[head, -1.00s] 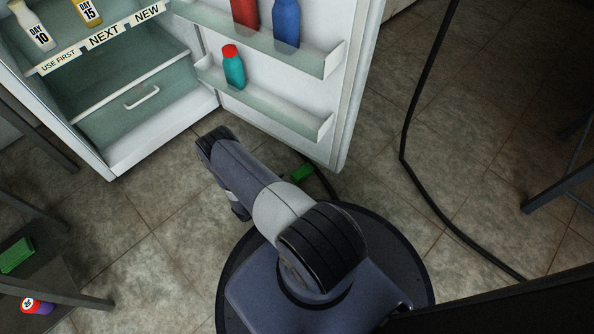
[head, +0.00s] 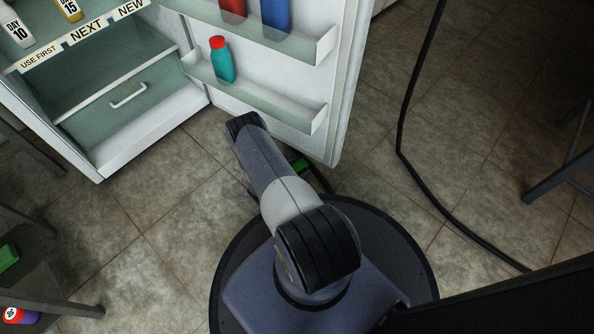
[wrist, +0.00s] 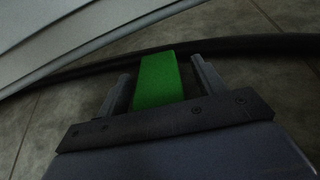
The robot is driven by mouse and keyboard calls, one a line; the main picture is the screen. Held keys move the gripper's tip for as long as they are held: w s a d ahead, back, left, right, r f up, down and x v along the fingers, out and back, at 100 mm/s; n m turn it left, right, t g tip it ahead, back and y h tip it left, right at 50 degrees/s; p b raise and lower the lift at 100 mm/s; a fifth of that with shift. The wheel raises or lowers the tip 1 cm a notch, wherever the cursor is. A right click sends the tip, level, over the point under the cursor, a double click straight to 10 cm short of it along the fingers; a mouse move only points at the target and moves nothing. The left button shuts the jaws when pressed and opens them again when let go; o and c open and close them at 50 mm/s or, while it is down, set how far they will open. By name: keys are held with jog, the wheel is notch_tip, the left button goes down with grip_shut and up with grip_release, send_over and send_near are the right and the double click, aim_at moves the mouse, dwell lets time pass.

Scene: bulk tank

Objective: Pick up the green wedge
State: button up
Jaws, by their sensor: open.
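The green wedge (wrist: 158,82) shows in the wrist view between the two fingers of my gripper (wrist: 161,82). The gripper is open, with a gap on each side of the wedge. In the head view the wedge (head: 301,165) lies on the floor under the lower edge of the fridge door, and my arm partly covers it. My gripper itself is hidden behind my arm in the head view.
The open fridge door (head: 335,110) stands just beyond the wedge. A black hose or cable (wrist: 225,46) lies on the floor just behind the wedge. A second green item (head: 7,257) is on a low shelf at left.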

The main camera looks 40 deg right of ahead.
jog(key=c, duration=1.1)
jog(key=shift+r, duration=0.15)
